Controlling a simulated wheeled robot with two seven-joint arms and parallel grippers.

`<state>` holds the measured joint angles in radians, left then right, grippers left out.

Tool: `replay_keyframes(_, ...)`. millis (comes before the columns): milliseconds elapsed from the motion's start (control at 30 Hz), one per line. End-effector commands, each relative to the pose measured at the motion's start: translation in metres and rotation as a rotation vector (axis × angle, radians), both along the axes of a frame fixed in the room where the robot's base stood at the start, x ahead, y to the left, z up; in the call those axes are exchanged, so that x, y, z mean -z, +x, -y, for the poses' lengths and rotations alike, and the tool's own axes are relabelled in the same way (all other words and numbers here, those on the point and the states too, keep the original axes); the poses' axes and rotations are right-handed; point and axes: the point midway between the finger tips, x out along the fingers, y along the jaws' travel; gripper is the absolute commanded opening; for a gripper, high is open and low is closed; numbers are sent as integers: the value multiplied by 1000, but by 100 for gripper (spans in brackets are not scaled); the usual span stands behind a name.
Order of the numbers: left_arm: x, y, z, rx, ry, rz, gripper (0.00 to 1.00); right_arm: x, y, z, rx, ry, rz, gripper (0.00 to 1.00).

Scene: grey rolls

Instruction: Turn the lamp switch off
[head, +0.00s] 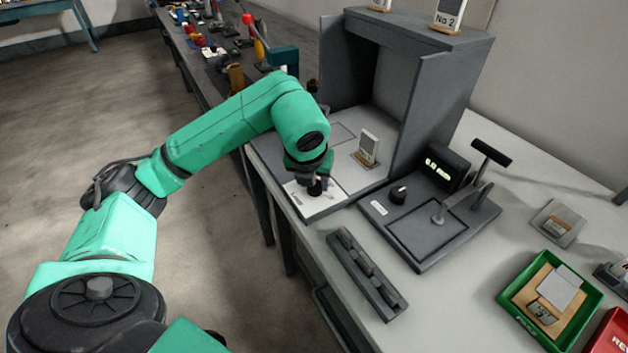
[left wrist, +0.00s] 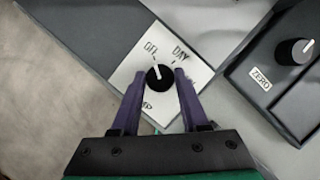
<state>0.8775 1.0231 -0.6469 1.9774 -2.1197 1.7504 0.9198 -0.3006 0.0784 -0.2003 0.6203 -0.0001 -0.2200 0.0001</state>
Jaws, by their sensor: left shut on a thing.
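The lamp switch is a round black knob (left wrist: 160,79) on a white plate (left wrist: 132,72) in the left wrist view. Printed marks on the plate read OFF and DAY, and the white line on the knob points up, slightly left, toward the OFF mark. The plate (head: 318,208) also shows at the front of the grey booth in the head view. My left gripper (left wrist: 160,74) has one finger on each side of the knob and is shut on it. In the head view, my left gripper (head: 314,183) covers part of the plate. My right gripper is not in view.
A grey booth (head: 338,65) rises behind the plate, with a small card stand (head: 368,148) inside. To the right is a device with its own black knob (head: 398,194) and a lever. A dark slotted block (head: 365,275) and green tray (head: 508,300) stand nearer.

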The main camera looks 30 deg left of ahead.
Motion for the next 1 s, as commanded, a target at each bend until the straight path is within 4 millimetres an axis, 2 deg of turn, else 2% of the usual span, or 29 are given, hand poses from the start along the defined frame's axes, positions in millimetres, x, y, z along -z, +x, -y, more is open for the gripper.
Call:
replay_keyframes(167,-1,1,0,-2,0,2,0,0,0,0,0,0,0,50)
replay_keyframes(200,-1,0,0,-1,-1,2,56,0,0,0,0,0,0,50)
replay_keyframes(233,-1,0,0,-2,0,2,67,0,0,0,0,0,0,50)
replay_keyframes(267,-1,0,0,-1,0,2,74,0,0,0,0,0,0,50)
replay_keyframes(567,-1,0,0,0,0,1,74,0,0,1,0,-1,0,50)
replay_keyframes(667,-6,-1,1,1,-1,3,74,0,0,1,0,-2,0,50)
replay_keyframes(767,-20,-6,2,2,-1,4,74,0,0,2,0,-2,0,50)
replay_keyframes(1000,-72,-26,8,2,0,7,74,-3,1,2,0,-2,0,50)
